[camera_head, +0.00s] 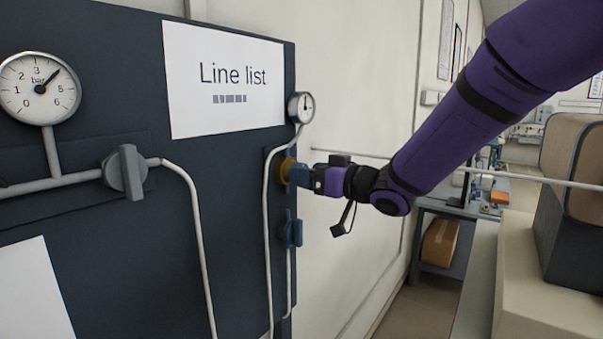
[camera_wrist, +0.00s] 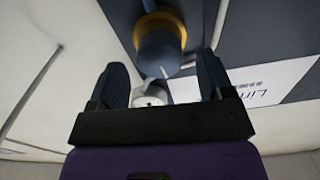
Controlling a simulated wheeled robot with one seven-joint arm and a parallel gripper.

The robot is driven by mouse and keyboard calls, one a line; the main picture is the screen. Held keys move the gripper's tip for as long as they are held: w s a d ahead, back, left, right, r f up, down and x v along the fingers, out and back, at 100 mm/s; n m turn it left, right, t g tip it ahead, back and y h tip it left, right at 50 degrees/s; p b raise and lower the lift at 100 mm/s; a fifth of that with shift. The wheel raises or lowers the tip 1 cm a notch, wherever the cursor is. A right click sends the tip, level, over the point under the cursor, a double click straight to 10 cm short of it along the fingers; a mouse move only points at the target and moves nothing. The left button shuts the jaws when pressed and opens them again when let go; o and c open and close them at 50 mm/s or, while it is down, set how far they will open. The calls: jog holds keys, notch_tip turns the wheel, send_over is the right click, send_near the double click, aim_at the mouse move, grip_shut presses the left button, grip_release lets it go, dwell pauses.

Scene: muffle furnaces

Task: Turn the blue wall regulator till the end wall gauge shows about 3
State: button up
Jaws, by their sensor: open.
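The blue wall regulator is a round knob (camera_wrist: 160,50) with a yellow collar (camera_head: 284,170) and a white mark on its face, on the dark panel's narrow end wall. The small end wall gauge (camera_head: 301,107) sits above it on a white pipe; its needle points roughly up, but its numbers are too small to read. A round pale shape in the wrist view (camera_wrist: 150,94) looks like this gauge. My gripper (camera_head: 309,176) is at the knob. In the wrist view its open fingers (camera_wrist: 160,65) lie either side of the knob; contact cannot be told.
A blue lever valve (camera_head: 291,231) is just below the regulator. The panel front (camera_head: 120,75) carries a larger gauge (camera_head: 39,87) reading about 4, a grey valve knob (camera_head: 125,172) and a "Line list" sheet (camera_head: 222,90). A bench (camera_head: 480,195) stands beyond my arm.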

jog(key=v, duration=0.8)
jog(key=shift+s+d, duration=0.1)
jog(key=shift+d, duration=0.1)
dwell(1.6)
jog(key=x, duration=1.1)
jog(key=shift+f, duration=0.1)
jog(key=c, duration=0.9)
jog(key=shift+c, duration=0.2)
jog(key=shift+n, duration=0.3)
